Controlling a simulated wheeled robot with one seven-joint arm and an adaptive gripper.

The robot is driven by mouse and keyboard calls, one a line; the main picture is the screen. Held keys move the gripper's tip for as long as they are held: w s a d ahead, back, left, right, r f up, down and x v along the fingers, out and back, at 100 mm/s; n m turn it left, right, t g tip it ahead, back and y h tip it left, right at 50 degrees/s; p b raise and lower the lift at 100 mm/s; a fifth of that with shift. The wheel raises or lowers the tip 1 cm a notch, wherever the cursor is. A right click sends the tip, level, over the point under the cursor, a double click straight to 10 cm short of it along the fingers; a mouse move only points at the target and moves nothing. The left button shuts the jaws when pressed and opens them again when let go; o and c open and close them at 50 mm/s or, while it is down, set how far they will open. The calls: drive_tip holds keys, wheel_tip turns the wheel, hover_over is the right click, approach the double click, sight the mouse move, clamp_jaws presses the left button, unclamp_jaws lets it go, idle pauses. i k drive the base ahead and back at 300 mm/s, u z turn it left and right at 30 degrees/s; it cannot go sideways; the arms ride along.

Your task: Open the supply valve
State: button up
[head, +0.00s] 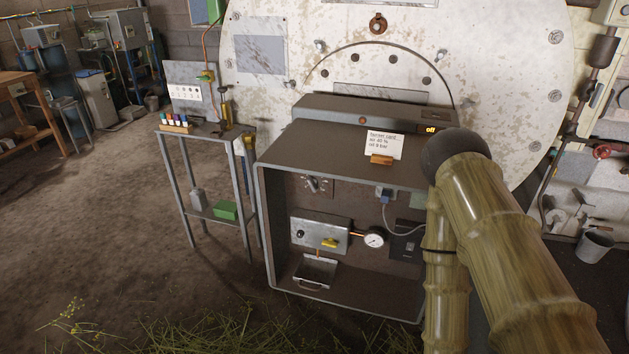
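A valve with a yellow lever handle (330,242) sits on a metal plate (312,232) inside the open-fronted cabinet (278,222). Its lever looks roughly level. A short copper pipe runs from the plate to a round pressure gauge (374,237). A red handwheel (602,151) is on pipework at the far right. No label shows which one is the supply valve. My bamboo-textured arm crosses the right of the view, in front of the cabinet's right side, and hides part of it. My gripper is not visible.
A small display (431,129) on the cabinet reads "off". A card (384,147) stands on top, and a metal drawer (315,271) is low inside. A side table (190,133) stands left, a bucket (595,244) right. Open floor lies left; cut herbs cover the front.

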sight(249, 128)
drive_tip(key=u, duration=0.75)
drive_tip(key=i, duration=0.85)
drive_tip(key=u, duration=0.95)
drive_tip(key=i, duration=1.2)
drive_tip(key=z, duration=0.85)
drive_tip(key=i, duration=1)
drive_tip(key=z, duration=0.9)
